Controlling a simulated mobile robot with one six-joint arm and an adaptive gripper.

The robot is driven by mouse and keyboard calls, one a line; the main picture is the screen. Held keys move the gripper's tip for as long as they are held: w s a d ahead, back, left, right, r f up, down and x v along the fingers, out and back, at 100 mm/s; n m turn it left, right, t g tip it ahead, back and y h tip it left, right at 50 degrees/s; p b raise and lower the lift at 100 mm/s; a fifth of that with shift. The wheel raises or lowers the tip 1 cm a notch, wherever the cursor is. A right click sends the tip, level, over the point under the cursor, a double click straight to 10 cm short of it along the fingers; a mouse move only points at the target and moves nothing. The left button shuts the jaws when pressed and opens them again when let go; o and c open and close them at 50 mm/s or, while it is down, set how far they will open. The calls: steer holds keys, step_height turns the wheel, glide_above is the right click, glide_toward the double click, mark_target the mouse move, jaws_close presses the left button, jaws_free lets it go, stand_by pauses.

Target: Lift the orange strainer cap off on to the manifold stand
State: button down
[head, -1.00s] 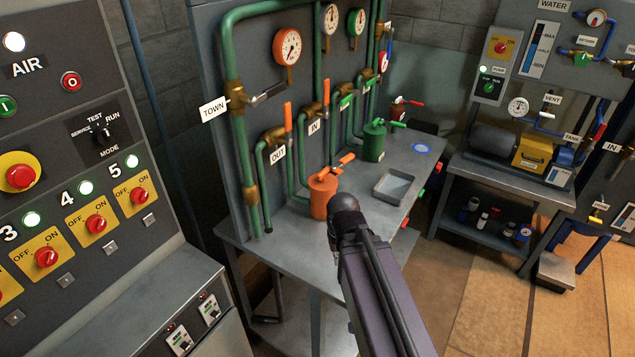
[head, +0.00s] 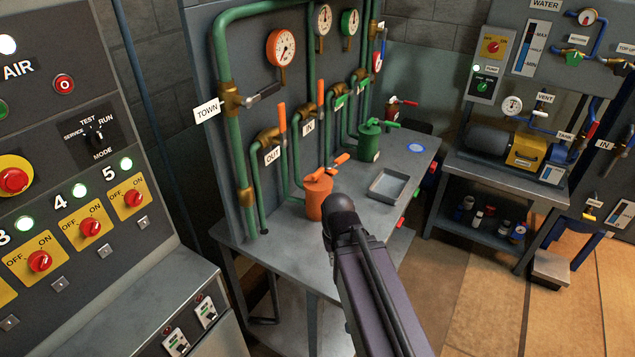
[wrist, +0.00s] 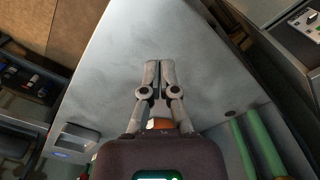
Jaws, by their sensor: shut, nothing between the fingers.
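The orange strainer (head: 316,204) stands upright on the grey manifold stand (head: 290,248), in front of the pipes. Its orange cap (head: 319,182), with an orange bar handle on top, sits on the body. My dark arm ends just right of the strainer in the head view and hides my gripper there. In the wrist view my gripper (wrist: 152,68) is shut and empty, its fingertips over bare grey stand top. A bit of orange (wrist: 160,124) shows behind the gripper's base, mostly hidden. I cannot tell how high the fingers are.
A grey tray (head: 388,186) lies right of the strainer; it also shows in the wrist view (wrist: 72,142). A green strainer (head: 369,142) stands behind it. Green pipes with orange levers rise close behind the orange strainer. The stand's front left is clear.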

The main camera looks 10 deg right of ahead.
steer(key=c, duration=0.5)
jaws_free()
steer(key=shift+w, duration=0.15)
steer(key=shift+c, duration=0.2)
steer(key=shift+w+d+n+h, duration=0.2)
steer(key=shift+w+n+h, duration=0.3)
steer(key=shift+w+n, duration=0.25)
steer(key=n+t+h, duration=0.8)
steer(key=n+t, duration=0.2)
steer(key=n, duration=1.6)
glide_toward(316, 174)
steer(key=shift+s+a+r, duration=0.1)
steer(key=shift+a, duration=0.2)
steer(key=b+x, duration=0.3)
steer(key=x, duration=0.4)
steer(key=shift+d+f, duration=0.25)
steer(key=shift+d, duration=0.05)
steer(key=shift+w+d, duration=0.35)
steer(key=shift+w, duration=0.15)
